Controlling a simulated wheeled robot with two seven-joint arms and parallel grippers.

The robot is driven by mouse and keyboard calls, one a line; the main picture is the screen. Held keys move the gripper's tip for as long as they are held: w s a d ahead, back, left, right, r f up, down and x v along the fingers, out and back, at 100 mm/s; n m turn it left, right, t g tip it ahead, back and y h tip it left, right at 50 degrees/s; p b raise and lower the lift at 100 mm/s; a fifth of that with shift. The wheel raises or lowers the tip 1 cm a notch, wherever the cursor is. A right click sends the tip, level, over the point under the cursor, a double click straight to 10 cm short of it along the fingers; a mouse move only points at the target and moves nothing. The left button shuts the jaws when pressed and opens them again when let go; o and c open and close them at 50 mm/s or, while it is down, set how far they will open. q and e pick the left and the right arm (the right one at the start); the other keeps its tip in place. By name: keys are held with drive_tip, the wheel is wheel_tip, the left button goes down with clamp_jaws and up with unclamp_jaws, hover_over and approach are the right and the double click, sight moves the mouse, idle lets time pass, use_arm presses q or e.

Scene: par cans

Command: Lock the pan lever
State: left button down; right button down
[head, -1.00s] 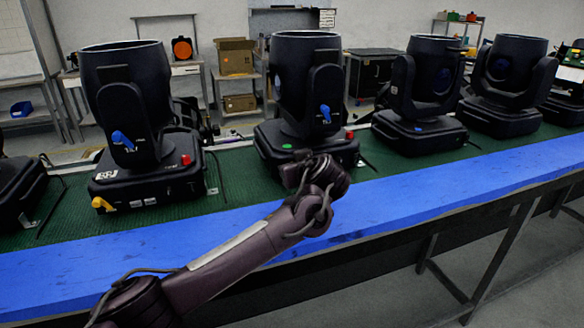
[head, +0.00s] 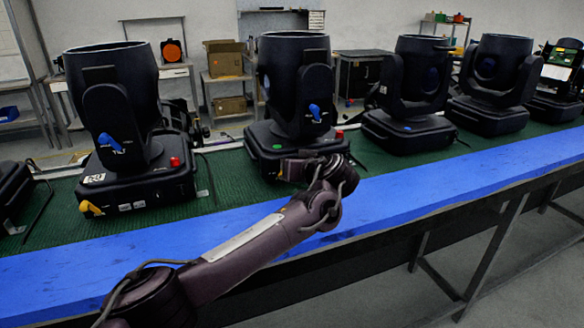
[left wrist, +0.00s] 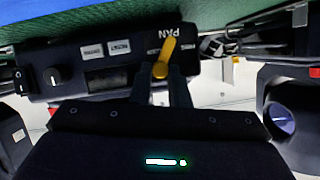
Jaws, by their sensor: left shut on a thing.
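The yellow pan lever (left wrist: 168,52) shows in the left wrist view beside the "PAN" print on a black lamp base (left wrist: 120,60). My left gripper (left wrist: 161,72) is shut on the lever, with a dark finger on each side of its lower end. In the head view my left gripper (head: 288,168) is at the front of the second moving-head lamp (head: 293,75) from the left among the large ones. That lamp's pan lever is hidden there behind my gripper and wrist. Its blue tilt lever (head: 314,112) is visible on the yoke. My right gripper is not in view.
Another lamp (head: 112,90) stands to the left, with its own yellow lever (head: 91,208) and blue lever (head: 109,143). Several more lamps stand to the right on the green mat (head: 230,180). The blue table edge (head: 440,195) runs along the front.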

use_arm(q)
drive_tip(key=c, duration=1.4)
unclamp_jaws()
drive_tip(key=b+v, duration=0.1)
drive_tip(key=v, duration=0.6)
drive_tip(key=shift+s+d+r, duration=0.1)
drive_tip(key=shift+s+d, duration=0.1)
drive_tip(key=shift+s, duration=0.1)
